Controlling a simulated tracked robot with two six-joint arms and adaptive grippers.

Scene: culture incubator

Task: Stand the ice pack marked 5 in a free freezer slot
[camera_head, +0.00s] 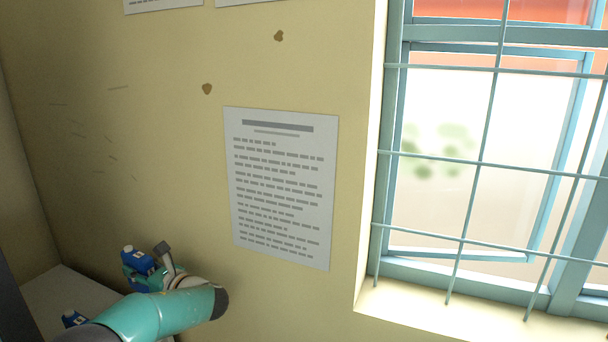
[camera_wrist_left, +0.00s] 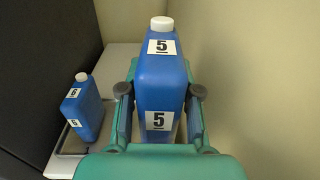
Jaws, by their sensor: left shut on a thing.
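The ice pack marked 5 (camera_wrist_left: 162,85) is a blue bottle-like block with a white cap and white labels reading 5. It stands upright between the fingers of my left gripper (camera_wrist_left: 161,92), which is shut on it. In the head view the same pack (camera_head: 138,258) shows at the lower left, held by my left gripper (camera_head: 150,268) above a pale surface. No freezer slot can be made out in either view. My right gripper is not in view.
A blue ice pack marked 6 (camera_wrist_left: 83,108) stands on the pale surface (camera_wrist_left: 118,58), left of my gripper, near a dark panel (camera_wrist_left: 45,60). Walls close in behind and right. A barred window (camera_head: 480,160) and a posted notice (camera_head: 282,185) are on the wall.

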